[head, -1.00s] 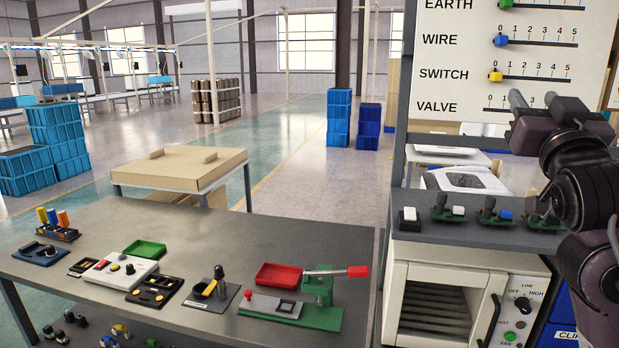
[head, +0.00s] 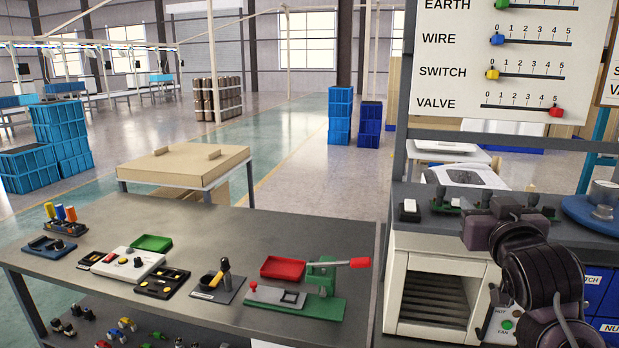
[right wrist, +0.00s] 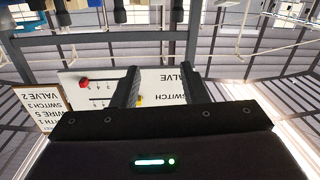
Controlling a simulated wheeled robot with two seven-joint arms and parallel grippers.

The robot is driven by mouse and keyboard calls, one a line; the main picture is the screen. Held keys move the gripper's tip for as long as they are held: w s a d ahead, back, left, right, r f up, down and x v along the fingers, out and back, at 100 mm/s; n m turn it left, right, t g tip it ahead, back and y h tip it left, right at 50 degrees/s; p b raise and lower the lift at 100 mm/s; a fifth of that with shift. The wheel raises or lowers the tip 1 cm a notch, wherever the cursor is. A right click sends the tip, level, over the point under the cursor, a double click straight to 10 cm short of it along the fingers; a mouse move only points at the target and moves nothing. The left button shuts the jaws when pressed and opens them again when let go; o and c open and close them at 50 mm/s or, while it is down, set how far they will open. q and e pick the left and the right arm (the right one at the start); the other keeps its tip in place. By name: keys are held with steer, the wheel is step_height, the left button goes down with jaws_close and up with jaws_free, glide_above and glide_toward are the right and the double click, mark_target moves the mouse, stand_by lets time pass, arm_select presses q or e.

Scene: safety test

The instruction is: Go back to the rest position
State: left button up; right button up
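My right arm reaches in from the lower right of the head view, its gripper (head: 511,206) low in front of the shelf above the oven. In the right wrist view the two fingers (right wrist: 160,85) stand apart with nothing between them, so it is open and empty. Beyond the fingers, the slider board appears upside down. In the head view the board (head: 465,55) has a red VALVE knob (head: 556,112) at 5. The blue WIRE knob (head: 497,40) and yellow SWITCH knob (head: 492,75) sit near 0. My left gripper is out of view.
A white oven (head: 440,250) stands below the shelf, its panel partly hidden by my arm. A grey table (head: 330,235) to the left carries a green press (head: 320,290), a red tray (head: 282,267) and other fixtures. A round blue stand (head: 590,212) is at the right.

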steer(key=s+a+f+n+g+y, duration=0.1)
steer(key=s+a+f+g, duration=0.15)
steer(key=f, duration=0.55)
steer(key=s+a+f+g, duration=0.1)
steer(key=s+f+g, duration=0.15)
steer(key=f, duration=0.55)
steer(key=s+a+f+n+g+y, duration=0.1)
steer(key=s+a+f+g, duration=0.15)
steer(key=f, duration=0.45)
steer(key=s+a+f+g+y, duration=0.1)
steer(key=s+a+f+g, duration=0.15)
steer(key=s+f, duration=0.65)
steer(key=s+a+f+g, duration=0.2)
steer(key=s+f+g, duration=0.3)
steer(key=s, duration=0.5)
step_height(320, 180, down, 28)
steer(key=n, duration=0.1)
steer(key=s+d+f, duration=0.2)
steer(key=s+f, duration=0.8)
steer(key=s+d+f+g, duration=0.1)
steer(key=s+d+f, duration=0.1)
steer(key=s+f, duration=0.9)
steer(key=shift+s+g, duration=0.15)
steer(key=shift+g, duration=0.15)
